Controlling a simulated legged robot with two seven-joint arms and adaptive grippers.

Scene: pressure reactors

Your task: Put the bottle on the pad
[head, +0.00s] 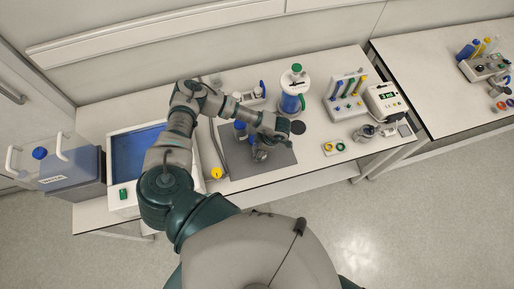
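A small item with blue parts (239,127), which may be the bottle, shows beside my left forearm; the arm hides part of it. A dark grey rectangular mat (282,158), which may be the pad, lies flat on the bench. My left gripper (261,154) hangs over the mat, pointing down. Its fingers are too small and dark to tell whether they are open or hold anything. A larger blue vessel with a green cap (293,92) stands upright behind the mat. A small dark round disc (298,127) lies at the mat's back right. My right gripper is not in view.
A white-rimmed blue tray (118,178) and a jug with a blue cap (62,166) are at the left. A tube rack (346,98) and a white instrument (385,101) stand right.

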